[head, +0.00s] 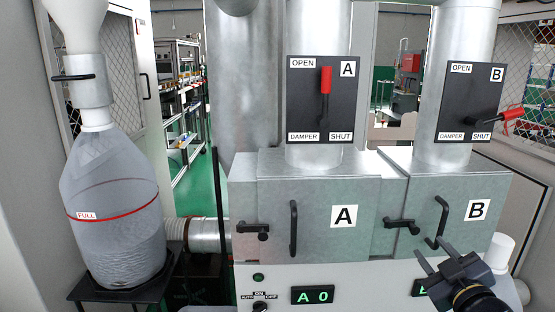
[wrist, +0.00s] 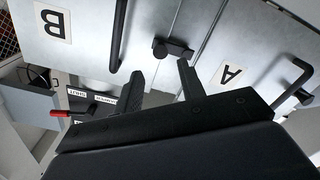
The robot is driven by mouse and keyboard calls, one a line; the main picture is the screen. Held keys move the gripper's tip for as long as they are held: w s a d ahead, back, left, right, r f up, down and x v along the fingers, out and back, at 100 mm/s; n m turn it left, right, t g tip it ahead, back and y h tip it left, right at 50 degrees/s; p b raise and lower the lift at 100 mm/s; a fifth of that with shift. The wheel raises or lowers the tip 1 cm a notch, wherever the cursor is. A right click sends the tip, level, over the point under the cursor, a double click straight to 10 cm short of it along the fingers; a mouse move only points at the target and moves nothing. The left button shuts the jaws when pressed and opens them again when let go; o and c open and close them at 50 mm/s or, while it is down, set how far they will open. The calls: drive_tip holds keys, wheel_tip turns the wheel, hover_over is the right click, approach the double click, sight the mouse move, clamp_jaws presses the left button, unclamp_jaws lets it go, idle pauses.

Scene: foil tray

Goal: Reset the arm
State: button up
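My gripper (head: 433,250) is at the lower right of the head view, in front of the lower part of door B (head: 462,185). Its two fingers are spread with nothing between them. In the wrist view my gripper (wrist: 161,67) also shows open and empty. A black latch (wrist: 172,48) appears just beyond the fingertips there; I cannot tell the exact gap. Door A (head: 320,190) and door B look closed. Damper A's red lever (head: 326,80) points straight up. Damper B's red lever (head: 511,117) points right, near the SHUT label.
Door handles A (head: 293,228) and B (head: 441,215) stick out, as does the latch beside door B (head: 402,226). A control panel (head: 285,280) with a lit "A 0" display (head: 313,295) is below.

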drive_tip(key=w, duration=0.7)
drive_tip(key=shift+a+f, duration=0.1)
drive_tip(key=shift+a, duration=0.1)
drive_tip(key=shift+m+p, duration=0.7)
drive_tip(key=m+p, duration=0.1)
drive_tip(key=f+m+p, duration=0.1)
drive_tip(key=m, duration=0.1)
drive_tip(key=f+m+p, duration=0.1)
drive_tip(key=m+p, duration=0.1)
drive_tip(key=shift+s+a, duration=0.15)
drive_tip(key=shift+a, duration=0.1)
drive_tip(key=m+g+h, duration=0.2)
drive_tip(key=g+h, duration=0.1)
drive_tip(key=h, duration=0.1)
approach(417, 234)
drive_tip(key=shift+s+d+f, duration=0.8)
drive_tip(key=shift+s+f, duration=0.15)
drive_tip(key=shift+f, duration=2.1)
drive_tip(key=shift+s+a+f+g, duration=0.2)
drive_tip(key=shift+s+f+g, duration=0.3)
drive_tip(key=shift+g, duration=0.2)
